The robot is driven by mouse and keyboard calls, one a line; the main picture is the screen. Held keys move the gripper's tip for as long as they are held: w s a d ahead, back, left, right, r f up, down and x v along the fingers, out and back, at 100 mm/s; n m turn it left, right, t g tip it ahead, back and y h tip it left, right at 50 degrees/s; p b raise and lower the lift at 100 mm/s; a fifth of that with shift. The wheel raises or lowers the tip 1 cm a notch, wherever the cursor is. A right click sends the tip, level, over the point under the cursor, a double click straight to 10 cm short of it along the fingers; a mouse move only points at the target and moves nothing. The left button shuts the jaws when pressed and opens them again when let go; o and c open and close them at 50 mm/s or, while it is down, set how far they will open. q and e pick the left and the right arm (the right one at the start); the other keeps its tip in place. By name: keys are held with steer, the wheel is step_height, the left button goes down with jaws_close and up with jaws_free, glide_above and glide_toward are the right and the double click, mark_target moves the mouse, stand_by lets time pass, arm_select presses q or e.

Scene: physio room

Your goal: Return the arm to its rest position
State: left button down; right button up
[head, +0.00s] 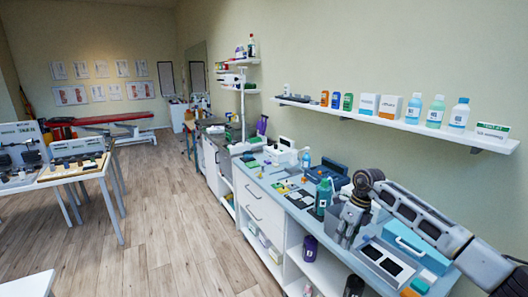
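My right arm reaches in from the lower right, over the counter (262,182) along the right wall. Its gripper (346,240) points down just above the counter, in front of a grey box-like item. The fingers are small and dark here, and I cannot tell whether they are apart or closed. I see no object clearly held in them. A teal bottle (323,197) stands upright just left of the gripper. My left arm and gripper are not in view.
A blue case (404,246) and a grey tray with dark pads (384,262) lie close right of the gripper. A wall shelf (400,124) with bottles and boxes hangs above. White tables stand left; the wooden floor (170,210) between is clear.

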steer(key=w+a+f+m+t+y, duration=0.1)
steer(key=a+f+m+t+y, duration=0.2)
steer(key=a+f+m+y, duration=1)
steer(key=s+d+f+m+t+h, duration=0.1)
steer(key=s+f+m+t+h, duration=0.2)
steer(key=f, duration=0.6)
steer(key=s+d+f+m+t+h, duration=0.1)
steer(key=d+f+m+t+h, duration=0.15)
steer(key=f+m, duration=0.45)
steer(key=s+d+f+m+t+h, duration=0.1)
steer(key=s+f+m+t+h, duration=0.15)
steer(key=f, duration=0.75)
steer(key=s+d+f+m+g+h, duration=0.25)
steer(key=s+d+f+m, duration=0.2)
steer(key=s+f, duration=0.65)
steer(key=s+d+f+m+g+h, duration=0.1)
steer(key=s+d+f+m+h, duration=0.2)
steer(key=s+f+m, duration=0.55)
steer(key=s+f+m+g+h, duration=0.1)
steer(key=s+f+g, duration=0.2)
steer(key=s, duration=1.4)
steer(key=s+f+m+g, duration=0.2)
steer(key=s+f, duration=0.5)
steer(key=s, duration=1)
steer(key=shift+a+g+h, duration=0.25)
steer(key=shift+g+h, duration=0.1)
steer(key=shift+g, duration=0.3)
